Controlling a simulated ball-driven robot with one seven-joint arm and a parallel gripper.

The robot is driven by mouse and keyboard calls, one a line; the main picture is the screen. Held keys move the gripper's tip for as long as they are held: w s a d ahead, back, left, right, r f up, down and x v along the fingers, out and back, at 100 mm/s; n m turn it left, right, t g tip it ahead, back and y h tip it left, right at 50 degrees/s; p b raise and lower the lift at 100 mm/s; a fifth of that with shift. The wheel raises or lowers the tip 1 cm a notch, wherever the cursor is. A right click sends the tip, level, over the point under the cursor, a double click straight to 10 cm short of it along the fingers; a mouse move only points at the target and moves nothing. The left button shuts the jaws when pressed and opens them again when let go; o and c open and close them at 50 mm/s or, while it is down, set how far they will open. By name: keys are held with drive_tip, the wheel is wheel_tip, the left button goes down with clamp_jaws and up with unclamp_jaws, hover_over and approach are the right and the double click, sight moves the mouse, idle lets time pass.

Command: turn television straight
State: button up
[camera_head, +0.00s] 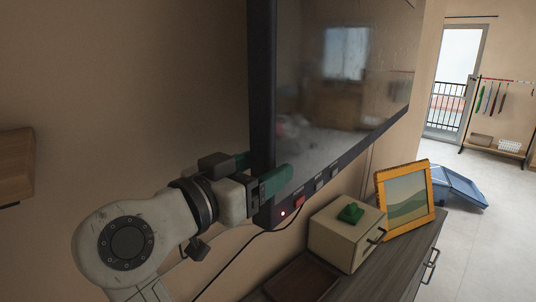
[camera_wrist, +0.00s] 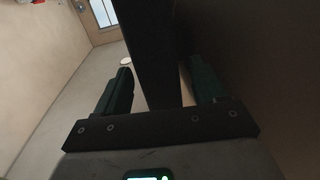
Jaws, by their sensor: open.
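The television (camera_head: 345,75) is a large dark glossy screen in a black frame, at the top middle of the head view. It is seen at a steep angle. My gripper (camera_head: 262,170) is at its lower left corner, with one green finger in front of the frame and the other behind it. In the wrist view the television's dark edge (camera_wrist: 150,45) runs between the two fingers of my gripper (camera_wrist: 163,85). The fingers are open, with a visible gap on the left side; contact on the right is unclear. The television's mount is hidden.
Below stands a dark wooden cabinet (camera_head: 375,280) bearing a cream drawer box (camera_head: 335,240) with a green object (camera_head: 351,213), a framed picture (camera_head: 405,200) and a brown tray (camera_head: 303,280). A black cable (camera_head: 235,245) hangs nearby. A wooden shelf (camera_head: 15,165) juts from the left wall.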

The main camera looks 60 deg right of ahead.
drive_tip(key=shift+s+d, duration=0.2)
drive_tip(key=shift+d, duration=1.05)
drive_tip(key=shift+c, duration=0.3)
clamp_jaws()
